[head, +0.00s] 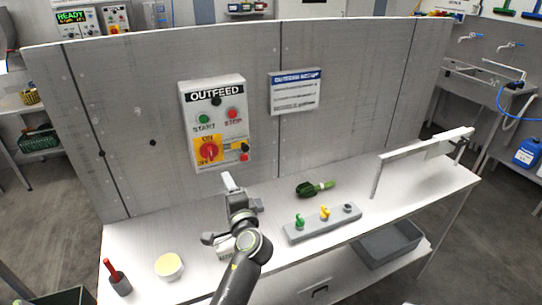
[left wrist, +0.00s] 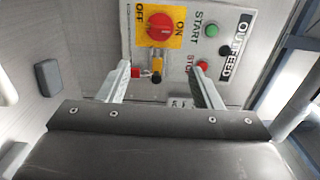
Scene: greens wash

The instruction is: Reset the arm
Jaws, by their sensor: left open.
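My left arm reaches up from the bottom of the head view. A small red, yellow and black fitting (left wrist: 156,66) beside the switch appears between the fingers. Whether the fingers touch the panel cannot be seen. My right gripper is not in view.
On the bench are a cream round bowl (head: 169,265), a red-handled tool in a grey holder (head: 119,284), a dark green vegetable (head: 308,189) and a grey rack (head: 326,228) with coloured pegs. A metal frame (head: 410,157) stands at right. A grey wall (head: 340,120) backs the bench.

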